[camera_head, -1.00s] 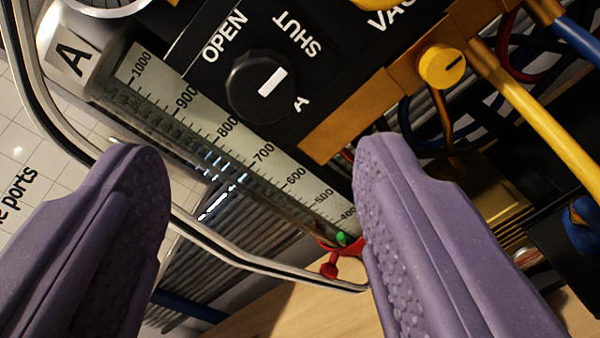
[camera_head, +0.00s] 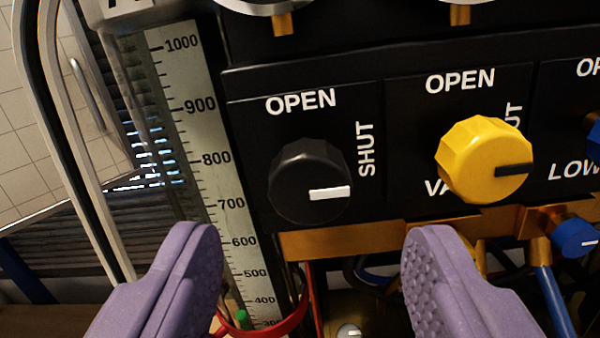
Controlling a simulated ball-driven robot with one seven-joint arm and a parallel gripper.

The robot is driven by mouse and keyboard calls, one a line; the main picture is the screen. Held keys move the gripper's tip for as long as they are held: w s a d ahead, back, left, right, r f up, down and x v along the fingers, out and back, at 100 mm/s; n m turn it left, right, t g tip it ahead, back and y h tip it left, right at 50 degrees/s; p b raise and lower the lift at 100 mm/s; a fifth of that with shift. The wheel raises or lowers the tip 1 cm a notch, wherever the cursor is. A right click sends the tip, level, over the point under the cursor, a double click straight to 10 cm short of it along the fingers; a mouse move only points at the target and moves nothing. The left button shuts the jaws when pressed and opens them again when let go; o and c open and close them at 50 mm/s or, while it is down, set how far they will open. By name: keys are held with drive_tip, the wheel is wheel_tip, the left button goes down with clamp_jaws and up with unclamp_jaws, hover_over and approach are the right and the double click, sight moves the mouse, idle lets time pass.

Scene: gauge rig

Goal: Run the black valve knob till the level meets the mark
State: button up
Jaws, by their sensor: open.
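The black valve knob (camera_head: 298,180) is on the black panel, left of centre. Its white pointer line points right, toward the SHUT label. The graduated scale (camera_head: 205,150) stands left of it, with numbers from 1000 at the top down to about 300. A green marker (camera_head: 241,316) shows low on the scale, near 300 to 400. I cannot make out a liquid level in the tube. My gripper (camera_head: 312,245) is open and empty. Its two purple fingers are wide apart, below the knob on either side of it, and do not appear to touch it.
A yellow knob (camera_head: 485,160) sits right of the black one, its dark pointer toward SHUT. A brass bar (camera_head: 345,240) runs under the panel. A small blue knob (camera_head: 574,237) is at lower right. A red loop (camera_head: 290,318) and hoses hang below. A metal frame rail (camera_head: 75,150) stands left.

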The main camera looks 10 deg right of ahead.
sight(312, 201)
drive_tip(key=x, duration=0.5)
drive_tip(key=shift+w+d, duration=0.1)
drive_tip(key=shift+w, duration=0.3)
drive_tip(key=shift+c, duration=0.3)
drive_tip(key=c, duration=1)
drive_tip(key=n+b, duration=0.3)
drive_tip(key=shift+f+b, duration=0.3)
drive_tip(key=shift+o, duration=0.2)
drive_tip(key=shift+s+r+n+b, duration=0.1)
drive_tip(key=shift+n+b, duration=0.15)
drive_tip(key=shift+n, duration=0.3)
drive_tip(key=shift+r+n+b, duration=0.15)
drive_tip(key=shift+n+b, duration=0.1)
drive_tip(key=shift+n, duration=0.3)
drive_tip(key=o, duration=1)
